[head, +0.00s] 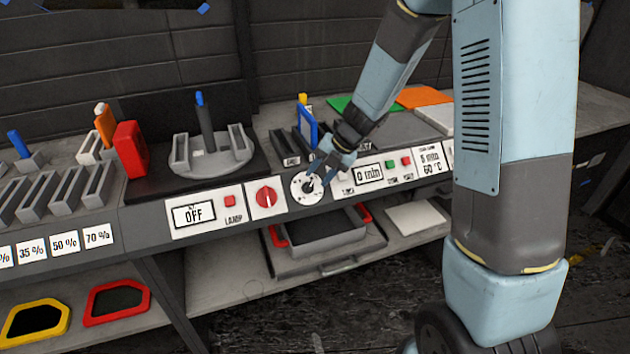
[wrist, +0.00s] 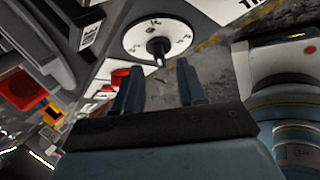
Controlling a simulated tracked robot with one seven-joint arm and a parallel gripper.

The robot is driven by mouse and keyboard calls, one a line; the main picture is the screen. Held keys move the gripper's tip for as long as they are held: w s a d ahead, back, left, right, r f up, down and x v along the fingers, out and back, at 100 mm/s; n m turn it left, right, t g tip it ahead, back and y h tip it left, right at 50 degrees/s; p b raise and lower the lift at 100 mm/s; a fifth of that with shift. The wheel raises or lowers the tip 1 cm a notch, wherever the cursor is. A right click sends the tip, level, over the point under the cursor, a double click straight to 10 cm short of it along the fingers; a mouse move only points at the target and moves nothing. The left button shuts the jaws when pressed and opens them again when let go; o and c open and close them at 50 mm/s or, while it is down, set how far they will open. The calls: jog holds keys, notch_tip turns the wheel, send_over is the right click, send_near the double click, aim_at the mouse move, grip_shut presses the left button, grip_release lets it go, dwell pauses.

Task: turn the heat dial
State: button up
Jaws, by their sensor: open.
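The heat dial is a white round plate (head: 321,196) with marks around its rim, set in the bench's front panel. In the wrist view the dial plate (wrist: 170,32) has a dark knob at its centre, which stands just beyond my fingertips. My gripper (head: 318,178) is at the dial in the head view and hides part of it. In the wrist view my gripper (wrist: 160,75) is open, with its two fingers apart and nothing between them. I cannot tell whether a finger touches the knob.
Left of the dial are a red knob (head: 266,196), a red button and an OFF display (head: 194,214). Right of it is a "0 min" display (head: 369,174) with green and red buttons. A grey tray with red handles (head: 320,240) sits below. A blue-handled tool (head: 306,127) stands behind.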

jog(key=v, duration=1)
jog(key=w+d+r+m+t+h, duration=0.1)
jog(key=w+d+r+m+t, duration=0.1)
jog(key=r+m+t, duration=0.3)
jog(key=w+d+r+m+t, duration=0.2)
jog(key=w+r+m, duration=0.1)
jog(key=r, duration=0.4)
jog(key=s+d+r+m+t+h, duration=0.3)
jog(key=s+d+r+m+h, duration=0.15)
jog(key=d+r+m, duration=0.35)
jog(key=s+d+m+g+h, duration=0.2)
jog(key=s+d+m+h, duration=0.25)
jog(key=s+m, duration=0.5)
jog(key=s+a+f+m+g+y, duration=0.2)
jog(key=s+m, duration=0.1)
jog(key=s, duration=0.5)
jog(key=s+a+f+m+g+y, duration=0.2)
jog(key=s+m, duration=0.1)
jog(key=s, duration=0.4)
jog(key=shift+s+a+m, duration=0.3)
jog(key=shift+s+m, duration=0.05)
jog(key=shift+s, duration=0.05)
